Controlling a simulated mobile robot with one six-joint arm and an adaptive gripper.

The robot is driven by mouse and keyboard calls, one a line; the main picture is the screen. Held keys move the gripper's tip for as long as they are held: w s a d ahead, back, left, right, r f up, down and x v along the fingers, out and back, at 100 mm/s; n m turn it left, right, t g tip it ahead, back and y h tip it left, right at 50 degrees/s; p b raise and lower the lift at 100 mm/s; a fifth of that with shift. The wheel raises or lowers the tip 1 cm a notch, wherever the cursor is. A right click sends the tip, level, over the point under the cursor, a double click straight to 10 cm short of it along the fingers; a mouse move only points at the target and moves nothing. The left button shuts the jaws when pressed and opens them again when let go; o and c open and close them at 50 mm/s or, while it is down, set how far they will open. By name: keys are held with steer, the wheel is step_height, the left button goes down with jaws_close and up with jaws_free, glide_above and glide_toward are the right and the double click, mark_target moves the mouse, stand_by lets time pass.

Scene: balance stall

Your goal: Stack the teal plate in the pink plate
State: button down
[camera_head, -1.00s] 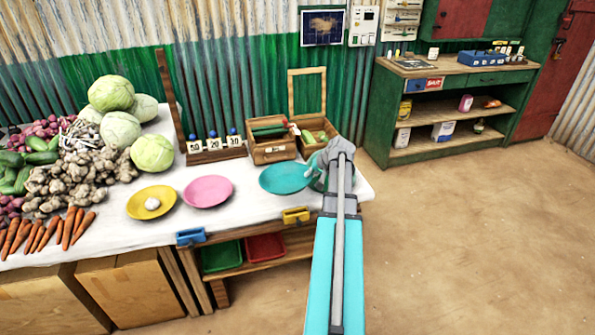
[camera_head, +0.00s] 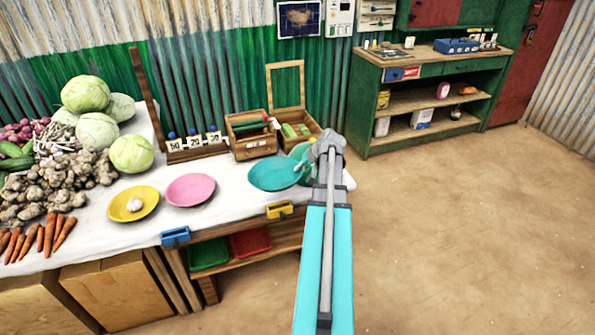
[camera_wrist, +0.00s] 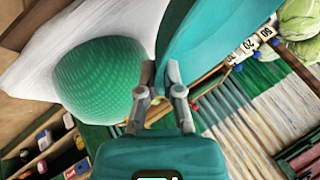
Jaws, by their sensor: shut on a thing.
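The teal plate (camera_head: 272,175) is at the right end of the white-covered table, right of the pink plate. My gripper (camera_head: 302,168) is shut on the teal plate's right rim, and the plate looks tilted and lifted off the cloth. In the wrist view the fingertips (camera_wrist: 172,88) pinch the rim of the teal plate (camera_wrist: 210,35), which fills the top. The pink plate (camera_head: 190,190) lies flat and empty in the head view, apart from the teal plate. I cannot make it out in the wrist view.
A green woven dish (camera_wrist: 100,80) sits close beside my gripper, partly hidden by my arm in the head view (camera_head: 298,151). A yellow plate (camera_head: 147,204) with a white lump is left of the pink plate. Wooden boxes (camera_head: 254,147) and number cards (camera_head: 194,143) stand behind.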

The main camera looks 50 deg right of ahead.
steer(key=shift+r, duration=0.1)
step_height(320, 180, up, 7)
steer(key=p, duration=0.6)
steer(key=shift+s+f+p, duration=0.1)
steer(key=shift+f+p, duration=0.1)
steer(key=shift+p, duration=0.2)
steer(key=shift+s, duration=0.1)
